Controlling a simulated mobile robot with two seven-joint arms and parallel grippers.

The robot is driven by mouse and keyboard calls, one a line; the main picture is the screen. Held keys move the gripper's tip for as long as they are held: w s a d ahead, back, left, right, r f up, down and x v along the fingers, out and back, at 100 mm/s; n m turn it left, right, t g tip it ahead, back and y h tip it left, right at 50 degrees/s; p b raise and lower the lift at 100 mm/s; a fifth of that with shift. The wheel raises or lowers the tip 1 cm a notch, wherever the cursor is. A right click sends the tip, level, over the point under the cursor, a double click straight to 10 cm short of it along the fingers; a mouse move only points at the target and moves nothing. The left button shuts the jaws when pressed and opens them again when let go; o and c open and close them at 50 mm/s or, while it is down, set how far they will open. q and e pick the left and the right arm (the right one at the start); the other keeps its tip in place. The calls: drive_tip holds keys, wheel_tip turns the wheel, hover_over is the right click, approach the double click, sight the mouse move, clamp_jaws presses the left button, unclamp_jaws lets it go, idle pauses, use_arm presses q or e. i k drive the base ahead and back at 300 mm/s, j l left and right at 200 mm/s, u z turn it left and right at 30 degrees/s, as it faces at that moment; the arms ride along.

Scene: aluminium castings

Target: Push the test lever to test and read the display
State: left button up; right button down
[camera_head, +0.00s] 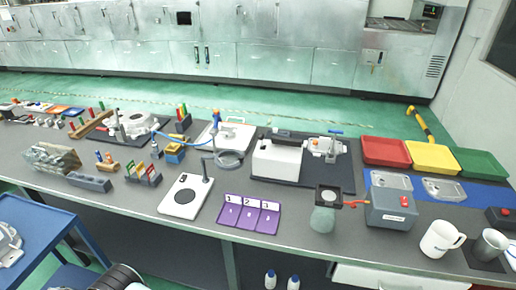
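A white boxy unit (277,160) stands on a dark base plate (312,178) in the middle right of the bench. A grey metal casting (326,147) sits beside it on the same plate. A small blue handle-like piece (335,132) shows above the casting; I cannot tell if it is the test lever. No display reading can be made out on the white unit. A grey box (390,208) with a red button on top stands nearer the front right. Its light front label is too small to read.
Red (386,152), yellow (432,157) and green (480,164) trays stand at the back right. A white mug (441,239) and a grey cup (489,245) are at the front right. A purple numbered tray (249,214) and a white plate with a black disc (186,196) lie near the front edge.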

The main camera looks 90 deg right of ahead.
sight(260, 137)
drive_tip(key=z, duration=1.8)
